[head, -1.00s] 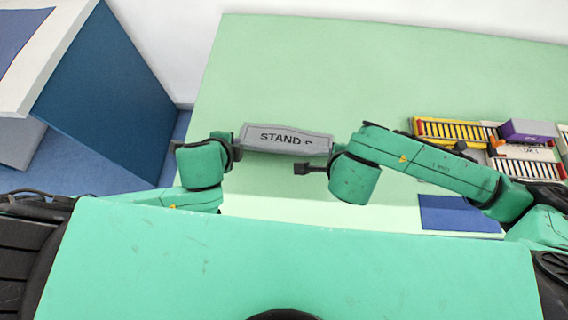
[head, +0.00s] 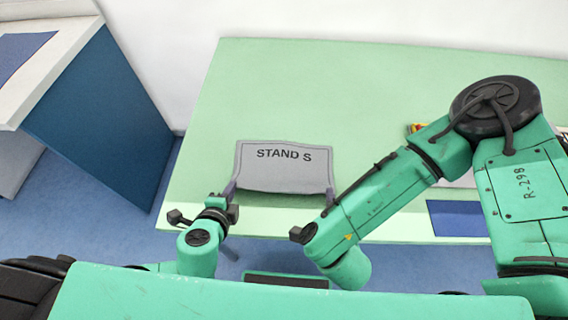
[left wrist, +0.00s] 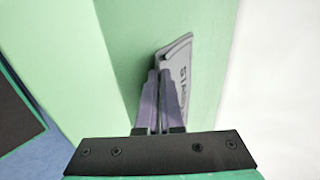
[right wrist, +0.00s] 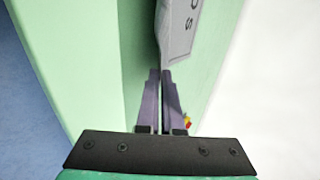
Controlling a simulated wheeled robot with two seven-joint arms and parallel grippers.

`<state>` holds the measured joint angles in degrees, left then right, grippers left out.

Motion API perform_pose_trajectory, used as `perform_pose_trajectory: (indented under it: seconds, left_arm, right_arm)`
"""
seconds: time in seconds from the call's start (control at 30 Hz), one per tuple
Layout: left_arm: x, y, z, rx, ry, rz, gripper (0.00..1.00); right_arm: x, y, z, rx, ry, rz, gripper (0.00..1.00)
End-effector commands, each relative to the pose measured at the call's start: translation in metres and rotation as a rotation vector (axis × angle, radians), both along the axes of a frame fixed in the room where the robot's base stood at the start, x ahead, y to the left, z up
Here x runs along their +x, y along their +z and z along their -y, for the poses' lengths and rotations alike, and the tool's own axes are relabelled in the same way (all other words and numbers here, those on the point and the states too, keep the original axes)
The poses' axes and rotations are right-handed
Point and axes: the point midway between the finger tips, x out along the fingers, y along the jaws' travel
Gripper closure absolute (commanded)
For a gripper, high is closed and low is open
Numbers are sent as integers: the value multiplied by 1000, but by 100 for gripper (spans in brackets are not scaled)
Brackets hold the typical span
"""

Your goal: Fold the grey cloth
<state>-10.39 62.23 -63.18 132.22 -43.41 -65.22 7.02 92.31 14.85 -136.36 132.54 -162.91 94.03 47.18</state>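The grey cloth (head: 285,170), printed "STAND S", spreads as a wide panel over the green table in the head view. Its near left and right corners are at my two grippers. My left gripper (head: 231,187) is shut on the near left corner; the left wrist view shows the cloth (left wrist: 179,70) rising from between its fingertips. My right gripper (head: 331,190) is shut on the near right corner; the right wrist view shows the cloth (right wrist: 176,35) at its fingertips. I cannot tell how much of the cloth touches the table.
My right arm hides most of the coloured items at the right. A blue-sided bench (head: 100,115) stands at the left.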

Motion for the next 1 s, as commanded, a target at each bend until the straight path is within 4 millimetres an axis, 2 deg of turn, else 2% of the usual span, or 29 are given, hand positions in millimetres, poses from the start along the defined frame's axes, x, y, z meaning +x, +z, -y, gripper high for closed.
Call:
perform_pose_trajectory:
  seconds: [0.03, 0.33, 0.4, 0.47, 0.5, 0.87, 1.0]
  left_arm:
    - [0, -5, 0, 0, 0, 8, 100]
    - [-1, -4, 0, 0, -1, 20, 100]
    - [-1, -4, 0, 0, -1, 19, 70]
    - [-1, -4, 0, 0, -1, 19, 47]
    - [-1, -4, 0, 0, -1, 19, 45]
    - [-1, -3, 0, 0, -1, 19, 45]
    - [-1, 5, 0, 0, -1, 18, 45]
  right_arm:
    - [0, -4, 0, -1, 4, 12, 100]
    - [0, -3, 0, 2, 0, 24, 100]
    - [0, -3, 0, 2, 0, 23, 70]
    - [0, -3, 0, 2, 0, 23, 47]
    - [0, -3, 0, 2, 0, 23, 45]
    - [0, -3, 0, 2, 0, 22, 45]
    - [0, 5, 0, 3, -1, 22, 45]
